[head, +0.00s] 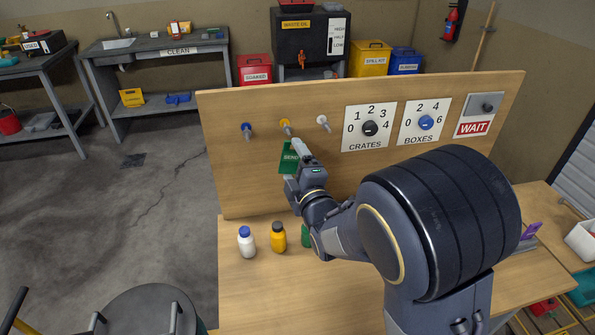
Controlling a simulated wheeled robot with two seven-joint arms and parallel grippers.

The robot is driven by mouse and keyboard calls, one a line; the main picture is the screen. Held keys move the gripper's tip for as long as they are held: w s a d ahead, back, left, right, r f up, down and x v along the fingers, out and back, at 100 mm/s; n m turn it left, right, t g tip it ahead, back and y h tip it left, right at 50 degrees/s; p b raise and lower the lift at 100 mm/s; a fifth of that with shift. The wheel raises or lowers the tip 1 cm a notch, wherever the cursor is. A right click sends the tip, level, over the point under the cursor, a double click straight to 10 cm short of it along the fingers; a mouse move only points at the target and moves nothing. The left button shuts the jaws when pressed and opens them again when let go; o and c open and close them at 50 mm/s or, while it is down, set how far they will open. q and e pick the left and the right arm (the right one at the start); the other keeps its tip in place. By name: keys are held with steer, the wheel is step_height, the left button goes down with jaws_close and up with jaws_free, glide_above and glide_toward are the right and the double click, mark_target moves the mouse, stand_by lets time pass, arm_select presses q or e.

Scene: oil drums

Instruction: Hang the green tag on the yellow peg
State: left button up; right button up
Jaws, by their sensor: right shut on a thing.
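The green tag (288,160) with white lettering is upright in front of the wooden board, just below the yellow peg (286,127). My right gripper (299,152) is shut on the tag and partly covers its right side. Whether the tag's hole is around the peg or only near it I cannot tell. The yellow peg sticks out of the board between a blue peg (247,130) and a white peg (324,122). My left gripper is not in view.
On the bench below stand a blue-capped white bottle (246,243), a yellow bottle (278,238) and a green bottle (306,236) partly behind my arm. The board also carries a crates dial (370,128), a boxes dial (426,122) and a WAIT sign (474,127).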

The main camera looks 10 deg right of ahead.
mark_target(294, 161)
steer(key=shift+w+f, duration=0.2)
steer(key=shift+w, duration=2.6)
steer(key=shift+w+f, duration=0.2)
steer(key=shift+w, duration=0.05)
steer(key=shift+w+b, duration=0.35)
steer(key=shift+b, duration=0.25)
steer(key=o, duration=1)
steer(key=shift+c, duration=0.2)
